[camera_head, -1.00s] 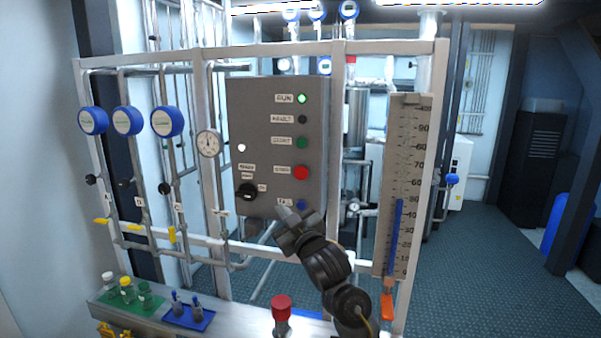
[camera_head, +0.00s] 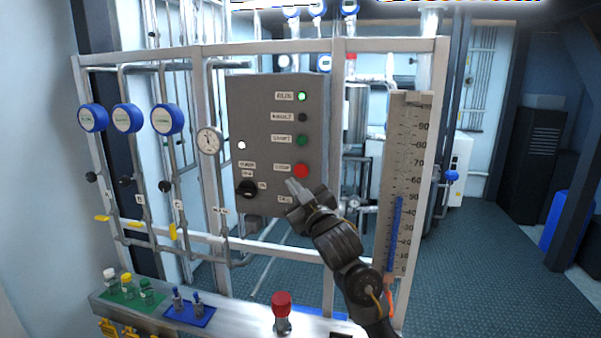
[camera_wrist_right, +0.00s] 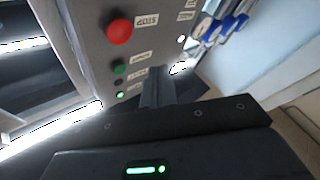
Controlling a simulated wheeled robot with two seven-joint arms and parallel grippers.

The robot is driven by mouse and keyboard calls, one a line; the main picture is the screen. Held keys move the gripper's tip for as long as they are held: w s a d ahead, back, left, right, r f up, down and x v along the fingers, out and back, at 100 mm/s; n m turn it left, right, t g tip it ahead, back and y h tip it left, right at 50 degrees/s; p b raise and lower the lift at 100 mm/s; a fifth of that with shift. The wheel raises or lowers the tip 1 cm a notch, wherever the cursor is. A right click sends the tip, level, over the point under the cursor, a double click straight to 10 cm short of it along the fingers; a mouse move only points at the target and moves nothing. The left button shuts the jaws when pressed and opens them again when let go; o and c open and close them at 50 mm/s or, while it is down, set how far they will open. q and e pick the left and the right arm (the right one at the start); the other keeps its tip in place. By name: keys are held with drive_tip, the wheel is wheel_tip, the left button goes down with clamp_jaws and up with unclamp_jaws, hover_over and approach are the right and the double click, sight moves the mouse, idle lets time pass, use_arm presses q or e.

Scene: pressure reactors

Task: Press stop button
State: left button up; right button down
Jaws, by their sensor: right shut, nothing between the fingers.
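The red stop button (camera_head: 301,171) is on the right side of the grey control panel (camera_head: 262,125), below the green start button (camera_head: 302,140). My right gripper (camera_head: 291,186) is shut and empty, with its tips just below and left of the stop button in the head view. I cannot tell whether the tips touch the panel. In the right wrist view the stop button (camera_wrist_right: 120,31) shows up and left of my shut fingers (camera_wrist_right: 156,75), apart from them in the picture. The blue button low on the panel is hidden behind my gripper. My left gripper is not in view.
A black rotary knob (camera_head: 247,189) sits at the panel's lower left. A white frame (camera_head: 337,150) surrounds the panel, with a tall scale (camera_head: 405,180) to its right. Below, a ledge holds vials, a blue tray (camera_head: 190,315) and a red-topped knob (camera_head: 281,304).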

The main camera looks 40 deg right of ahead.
sight(295, 169)
drive_tip(key=shift+w+d, duration=0.55)
drive_tip(key=shift+d, duration=0.25)
drive_tip(key=shift+w+d, duration=0.6)
drive_tip(key=shift+d, duration=0.25)
drive_tip(key=shift+w+d, duration=0.55)
drive_tip(key=shift+d, duration=0.25)
drive_tip(key=shift+w+d+p, duration=0.25)
drive_tip(key=shift+d+p, duration=0.1)
drive_tip(key=shift+d, duration=0.05)
drive_tip(key=shift+w+d, duration=0.3)
drive_tip(key=shift+d, duration=0.1)
idle(1.0)
drive_tip(key=shift+a, duration=0.15)
drive_tip(key=shift+s+a, duration=0.5)
drive_tip(key=shift+a, duration=0.1)
drive_tip(key=shift+a, duration=0.1)
